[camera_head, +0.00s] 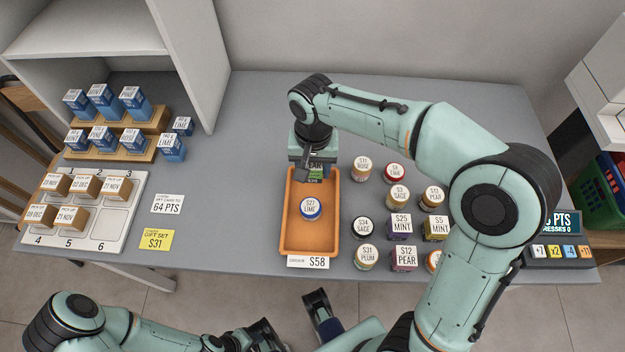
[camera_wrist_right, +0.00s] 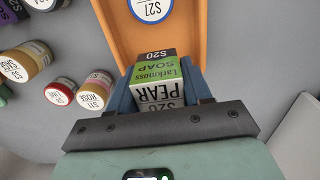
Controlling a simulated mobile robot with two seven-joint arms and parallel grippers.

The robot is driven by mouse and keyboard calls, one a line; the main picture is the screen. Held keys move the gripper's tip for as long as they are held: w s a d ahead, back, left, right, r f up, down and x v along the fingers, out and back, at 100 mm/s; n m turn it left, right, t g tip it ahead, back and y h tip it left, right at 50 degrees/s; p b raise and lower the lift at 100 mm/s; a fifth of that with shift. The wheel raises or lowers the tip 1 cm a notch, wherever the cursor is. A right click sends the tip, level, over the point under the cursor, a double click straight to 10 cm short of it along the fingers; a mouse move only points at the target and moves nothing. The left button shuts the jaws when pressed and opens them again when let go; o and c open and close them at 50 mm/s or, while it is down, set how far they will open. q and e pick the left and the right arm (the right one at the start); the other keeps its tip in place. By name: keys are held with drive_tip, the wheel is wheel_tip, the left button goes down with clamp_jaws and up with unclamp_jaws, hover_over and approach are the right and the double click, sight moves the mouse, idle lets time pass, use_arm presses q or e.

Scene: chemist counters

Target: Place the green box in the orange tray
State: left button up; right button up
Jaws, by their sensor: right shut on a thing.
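The green box (camera_head: 314,174), a soap box marked PEAR, is between the fingers of my right gripper (camera_head: 315,170) at the far end of the orange tray (camera_head: 290,235). In the right wrist view the box (camera_wrist_right: 158,72) sits between the two blue fingers of the right gripper (camera_wrist_right: 158,88), with the tray (camera_wrist_right: 118,30) beyond and under it. I cannot tell whether the box touches the tray floor. A blue-lidded jar (camera_head: 311,208) marked LIME stands in the tray's middle. My left gripper (camera_head: 293,322) is at the bottom edge, its fingers apart and empty.
Several jars and boxes (camera_head: 401,226) stand close to the tray's right side. A price card (camera_head: 308,262) lies at its front. Left are a white numbered board (camera_head: 108,222), cards (camera_head: 167,203) and a shelf (camera_head: 180,50).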

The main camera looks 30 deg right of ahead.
sight(313, 186)
drive_tip(key=shift+f+b, duration=0.5)
drive_tip(key=shift+f, duration=2.1)
drive_tip(key=shift+f, duration=0.15)
drive_tip(key=o, duration=1.1)
wheel_tip(313, 186, up, 12)
drive_tip(key=p, duration=0.2)
drive_tip(key=shift+f+p, duration=0.25)
drive_tip(key=shift+p, duration=0.05)
drive_tip(key=shift+r, duration=0.45)
